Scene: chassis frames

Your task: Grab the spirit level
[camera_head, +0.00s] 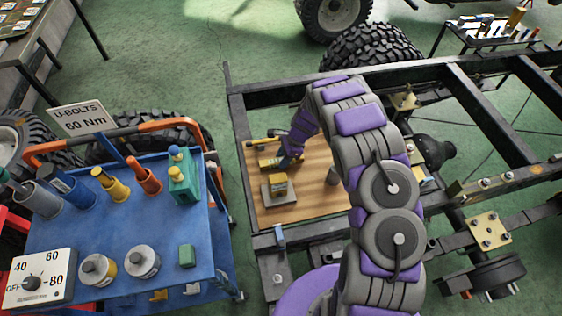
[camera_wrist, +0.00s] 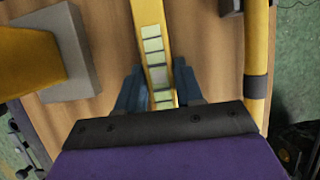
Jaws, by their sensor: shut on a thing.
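The spirit level is a long yellow bar with a row of pale vial windows, running up the middle of the wrist view (camera_wrist: 151,35). My gripper (camera_wrist: 159,82) has its two blue-grey fingers on either side of the bar and is shut on it. In the head view the level (camera_head: 267,163) is a short yellow strip over the wooden board, partly hidden by my gripper (camera_head: 287,160). I cannot tell whether the level touches the board.
The wooden board (camera_head: 300,208) lies in the black chassis frame (camera_head: 242,150). A grey block with a yellow top (camera_head: 279,190) is close by; a yellow-handled tool (camera_wrist: 257,60) lies right of the level in the wrist view. A blue tool cart (camera_head: 125,235) stands left.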

